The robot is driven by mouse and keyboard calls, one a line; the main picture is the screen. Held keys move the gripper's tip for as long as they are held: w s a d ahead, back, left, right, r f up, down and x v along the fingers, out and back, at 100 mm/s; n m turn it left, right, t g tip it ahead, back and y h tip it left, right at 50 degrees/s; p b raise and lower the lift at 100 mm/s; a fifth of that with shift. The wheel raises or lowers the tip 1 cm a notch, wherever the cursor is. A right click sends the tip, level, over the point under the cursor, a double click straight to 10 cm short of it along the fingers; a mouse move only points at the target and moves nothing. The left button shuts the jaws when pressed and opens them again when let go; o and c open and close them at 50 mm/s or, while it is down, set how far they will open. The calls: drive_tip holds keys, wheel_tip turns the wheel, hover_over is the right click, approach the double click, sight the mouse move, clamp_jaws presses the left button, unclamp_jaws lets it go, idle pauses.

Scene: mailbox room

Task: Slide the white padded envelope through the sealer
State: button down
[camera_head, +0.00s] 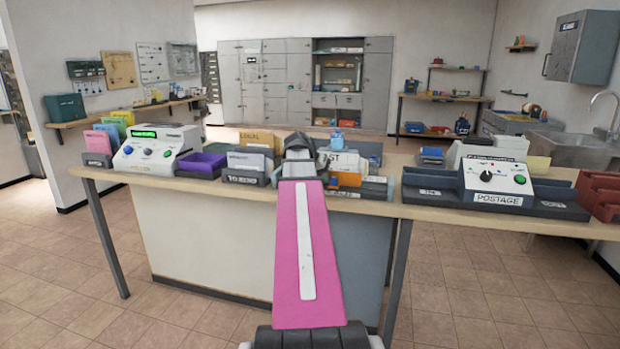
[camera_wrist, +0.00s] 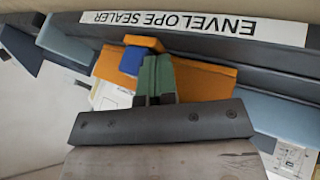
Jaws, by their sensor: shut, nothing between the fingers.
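My gripper (camera_head: 299,143) is above the counter in the head view, at the far end of my pink arm. In the wrist view its two greenish fingers (camera_wrist: 157,70) are together, with nothing between them. The envelope sealer (camera_wrist: 195,22) shows there as a dark edge with an upside-down label, beyond the fingertips. An orange piece (camera_wrist: 205,82) and a small blue piece (camera_wrist: 132,61) are beside the fingers. A white printed item (camera_wrist: 110,96) is partly hidden at their left; I cannot tell whether it is the white padded envelope.
The counter holds a white machine (camera_head: 157,147), a purple tray (camera_head: 202,164) and card holders left of my gripper. A postage machine (camera_head: 494,178) and red trays (camera_head: 600,195) stand right. The counter around my gripper is crowded; the tiled floor in front is clear.

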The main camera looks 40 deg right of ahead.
sight(348, 162)
drive_tip(key=s+d, duration=0.6)
drive_tip(key=s, duration=0.1)
drive_tip(key=shift+s+d, duration=0.2)
drive_tip(key=shift+s, duration=0.05)
idle(0.3)
